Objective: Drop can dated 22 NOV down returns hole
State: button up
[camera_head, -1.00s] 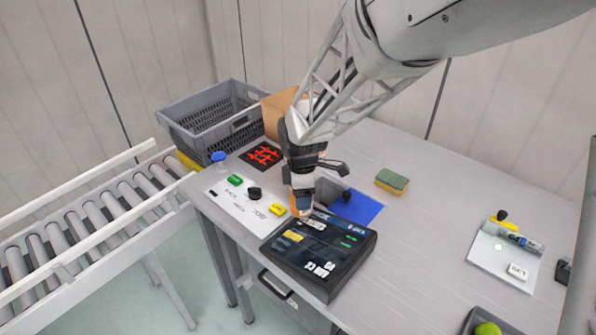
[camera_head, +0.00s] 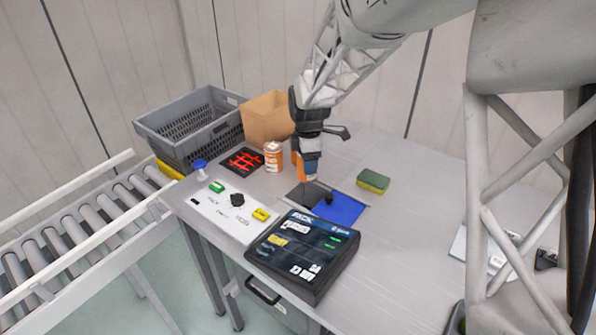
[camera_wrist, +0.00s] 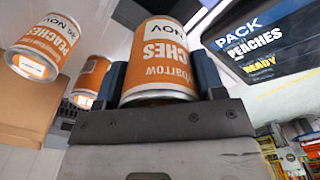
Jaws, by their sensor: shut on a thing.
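My gripper (camera_head: 311,172) is shut on an orange-and-white can (camera_wrist: 160,62), seen close in the wrist view between the blue fingers. Its label shows "PEACHES" and "NOV" upside down; I cannot read the day number. Orange shows beside the fingers in the head view. Another orange-and-white can (camera_head: 272,157) stands on the table left of my gripper. The wrist view shows two other cans, a near one (camera_wrist: 42,46) with "NOV" and "PEACHES" and a partly hidden one (camera_wrist: 91,80). A dark square (camera_head: 299,194) lies below my gripper beside a blue patch (camera_head: 341,209); I cannot tell whether it is the returns hole.
A black display (camera_head: 303,255) reading "PACK" stands at the table's front. A white button panel (camera_head: 222,212) lies left of it. A cardboard box (camera_head: 267,119) and grey crate (camera_head: 193,128) are behind. A green-yellow sponge (camera_head: 373,181) lies right. Rollers (camera_head: 62,232) run left.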

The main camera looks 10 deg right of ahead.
jog(key=shift+w+d+r, duration=0.15)
jog(key=shift+w+d, duration=0.1)
jog(key=shift+w, duration=0.05)
jog(key=shift+f, duration=0.2)
jog(key=shift+f, duration=2.7)
jog(key=o, duration=1.2)
